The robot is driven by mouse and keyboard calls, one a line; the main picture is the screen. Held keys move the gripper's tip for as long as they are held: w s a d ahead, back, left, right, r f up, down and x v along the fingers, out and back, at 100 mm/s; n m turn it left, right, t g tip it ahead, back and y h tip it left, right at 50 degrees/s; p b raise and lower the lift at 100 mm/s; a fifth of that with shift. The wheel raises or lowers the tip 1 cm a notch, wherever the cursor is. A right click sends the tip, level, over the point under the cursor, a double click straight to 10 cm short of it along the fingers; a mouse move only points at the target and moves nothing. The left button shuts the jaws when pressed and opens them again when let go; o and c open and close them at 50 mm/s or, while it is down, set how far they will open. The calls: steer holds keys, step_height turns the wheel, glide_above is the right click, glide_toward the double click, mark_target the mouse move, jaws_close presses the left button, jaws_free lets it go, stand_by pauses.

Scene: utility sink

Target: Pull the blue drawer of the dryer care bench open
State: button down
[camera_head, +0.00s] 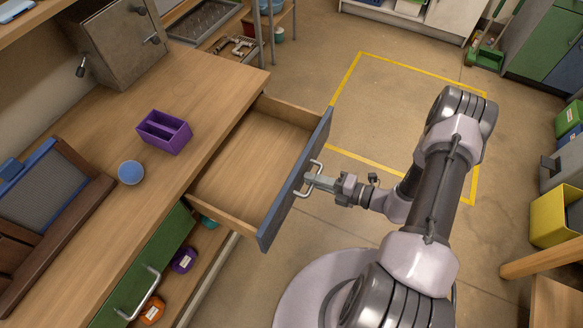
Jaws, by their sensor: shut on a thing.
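The blue-fronted drawer (296,180) of the wooden bench (205,88) stands pulled well out to the right in the head view. Its light wood inside (245,165) shows and looks empty. A metal bar handle (309,178) is on its blue front. My gripper (312,180) is shut on this handle, with my arm reaching in from the right. The exact finger contact is small in the picture.
A purple divided box (164,132) and a blue round thing (131,172) sit on the bench top. A green drawer front (143,268) with a handle is at the lower left. Yellow-lined floor (400,110) beyond the drawer is clear. A yellow bin (556,218) stands at the right.

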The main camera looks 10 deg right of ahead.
steer(key=shift+f+v, duration=0.2)
steer(key=shift+v, duration=0.8)
steer(key=shift+f+v, duration=0.25)
steer(key=shift+v, duration=0.75)
steer(key=shift+d, duration=0.1)
steer(key=c, duration=1.5)
jaws_free()
steer(key=p+v, duration=0.3)
steer(key=v, duration=1.4)
steer(key=shift+s+d+p, duration=0.15)
steer(key=shift+d+p, duration=0.05)
steer(key=shift+p, duration=0.1)
